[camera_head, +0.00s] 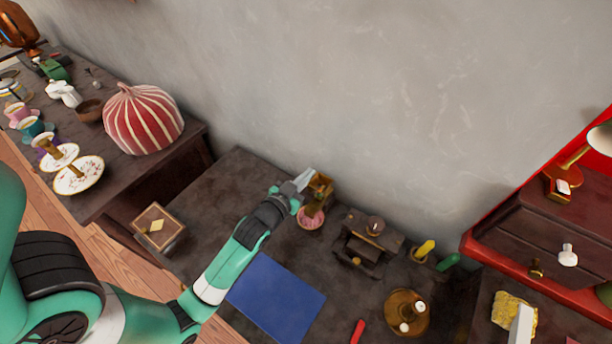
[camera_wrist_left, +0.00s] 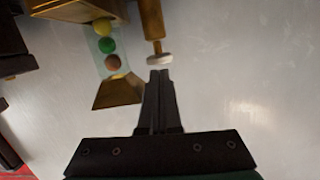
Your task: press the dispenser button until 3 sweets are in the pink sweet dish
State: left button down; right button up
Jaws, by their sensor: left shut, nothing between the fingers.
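The brass dispenser (camera_head: 321,186) stands near the back wall in the head view, partly covered by my gripper. In the left wrist view its clear tube (camera_wrist_left: 108,46) holds a yellow, a green and a brown sweet. A pale round button (camera_wrist_left: 159,60) on a brass rod sits beside the tube. My left gripper (camera_head: 304,179) is shut and empty; in the left wrist view its fingertips (camera_wrist_left: 160,74) are right at the button, and I cannot tell whether they touch. The pink sweet dish (camera_head: 311,219) is below the dispenser; its contents are too small to tell.
A blue mat (camera_head: 277,298) lies in front on the dark table. A small wooden box (camera_head: 158,228) is left. A dark wooden stand (camera_head: 368,243) and a round brass holder (camera_head: 406,312) are right. A striped red dome (camera_head: 143,119) sits on the left table.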

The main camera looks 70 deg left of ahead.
pick_arm(q)
notch_tip(320, 180, down, 2)
jog(key=shift+f+b, duration=0.1)
jog(key=shift+b, duration=0.3)
dwell(0.8)
jog(key=p+v, duration=0.2)
jog(key=v, duration=0.9)
jog(key=shift+s+d+r, duration=0.2)
dwell(0.5)
